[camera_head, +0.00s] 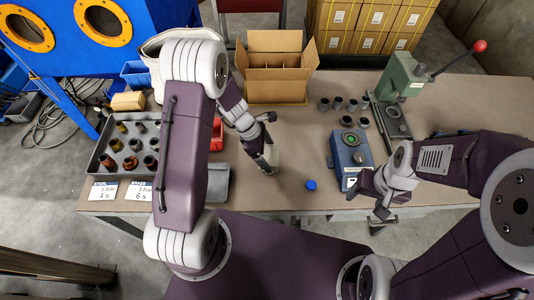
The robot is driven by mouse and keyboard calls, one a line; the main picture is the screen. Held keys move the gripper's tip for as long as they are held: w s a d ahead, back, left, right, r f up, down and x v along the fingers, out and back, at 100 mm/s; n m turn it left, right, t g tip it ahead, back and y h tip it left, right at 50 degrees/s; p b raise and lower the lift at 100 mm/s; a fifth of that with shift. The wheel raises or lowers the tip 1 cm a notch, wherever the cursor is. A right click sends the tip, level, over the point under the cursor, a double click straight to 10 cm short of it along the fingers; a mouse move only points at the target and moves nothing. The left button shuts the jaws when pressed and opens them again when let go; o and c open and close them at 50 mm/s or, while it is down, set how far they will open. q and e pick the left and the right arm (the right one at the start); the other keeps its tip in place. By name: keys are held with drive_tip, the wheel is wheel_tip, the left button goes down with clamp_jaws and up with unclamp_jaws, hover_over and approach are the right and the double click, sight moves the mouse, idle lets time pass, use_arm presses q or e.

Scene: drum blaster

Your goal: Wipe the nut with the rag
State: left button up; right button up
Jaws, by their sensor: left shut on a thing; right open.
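My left gripper (269,163) is low over the middle of the table, shut on a small pale thing (273,154) that it mostly hides; I cannot tell whether this is the rag. A grey tray (93,166) at the left holds several rusty and dark round metal parts; I cannot tell which, if any, is the nut. My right gripper (377,206) is open and empty near the front edge, beside the blue device.
Several dark cylinders (338,103) and a green press (401,79) stand behind. An open divided carton (276,84) stands at the back.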

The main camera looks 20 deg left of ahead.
use_arm(q)
wheel_tip(320, 180, down, 4)
drive_tip(key=b, duration=0.3)
drive_tip(key=shift+w+f+b, duration=0.15)
drive_tip(key=shift+f+b, duration=0.1)
drive_tip(key=shift+b, duration=0.15)
drive_tip(key=shift+f, duration=0.25)
drive_tip(key=shift+a, duration=0.1)
drive_tip(key=shift+f+b, duration=0.4)
drive_tip(key=shift+b, duration=0.2)
drive_tip(key=shift+w+r+p, duration=0.2)
drive_tip(key=shift+p, duration=0.3)
drive_tip(key=shift+w+p, duration=0.3)
drive_tip(key=shift+w, duration=0.1)
drive_tip(key=shift+w+a+f, duration=0.15)
drive_tip(key=shift+w+a, duration=0.05)
drive_tip(key=shift+w, duration=0.25)
